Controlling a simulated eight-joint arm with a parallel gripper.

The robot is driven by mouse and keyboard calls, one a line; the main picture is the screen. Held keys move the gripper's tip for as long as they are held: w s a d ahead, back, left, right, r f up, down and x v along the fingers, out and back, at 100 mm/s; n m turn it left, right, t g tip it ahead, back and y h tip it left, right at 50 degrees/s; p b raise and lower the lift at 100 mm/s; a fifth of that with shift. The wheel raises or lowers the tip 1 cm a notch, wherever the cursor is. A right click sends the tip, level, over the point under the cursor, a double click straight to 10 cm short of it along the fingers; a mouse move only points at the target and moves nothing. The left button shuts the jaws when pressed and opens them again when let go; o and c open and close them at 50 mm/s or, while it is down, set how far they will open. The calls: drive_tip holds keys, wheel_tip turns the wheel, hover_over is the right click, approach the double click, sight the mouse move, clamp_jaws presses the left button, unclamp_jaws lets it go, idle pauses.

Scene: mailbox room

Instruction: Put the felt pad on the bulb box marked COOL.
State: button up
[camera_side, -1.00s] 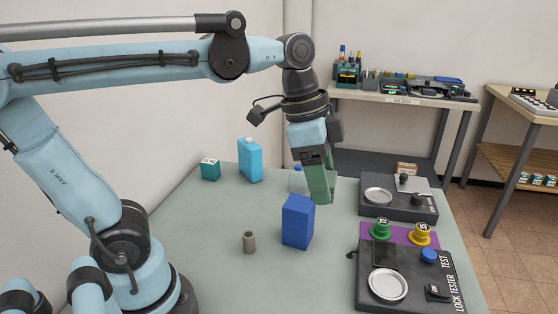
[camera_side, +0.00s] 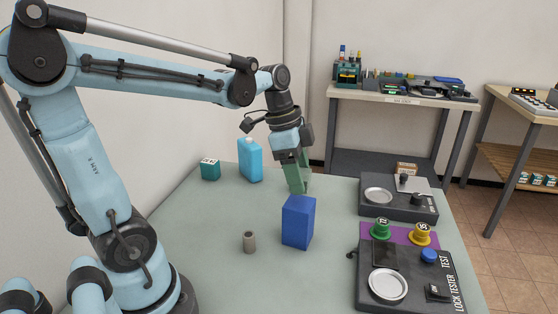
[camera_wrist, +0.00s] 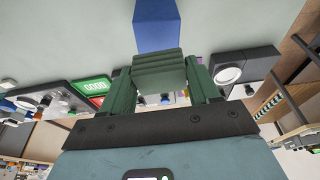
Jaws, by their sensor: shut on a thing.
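My gripper (camera_side: 299,188) points down above the table, behind and above the tall blue box (camera_side: 297,222) in the side view. In the wrist view my gripper (camera_wrist: 164,85) is shut on a grey-green ribbed block, which looks like the felt pad (camera_wrist: 160,72). The pad is hard to tell from the green fingers in the side view. The blue box also shows beyond it in the wrist view (camera_wrist: 157,25). A small teal box (camera_side: 210,169) with white markings stands at the back left of the table. I cannot read COOL on any box.
A light-blue bottle (camera_side: 250,160) stands right of the teal box. A grey cylinder (camera_side: 249,242) stands in front. The lock tester (camera_side: 405,283), green spool (camera_side: 381,229), yellow spool (camera_side: 420,235) and another dish device (camera_side: 398,207) fill the right side.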

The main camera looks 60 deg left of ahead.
drive_tip(key=shift+f, duration=1.95)
drive_tip(key=o, duration=1)
drive_tip(key=shift+f, duration=0.15)
drive_tip(key=v, duration=1.2)
drive_tip(key=shift+r, duration=0.2)
drive_tip(key=shift+f, duration=0.15)
drive_tip(key=x, duration=1.2)
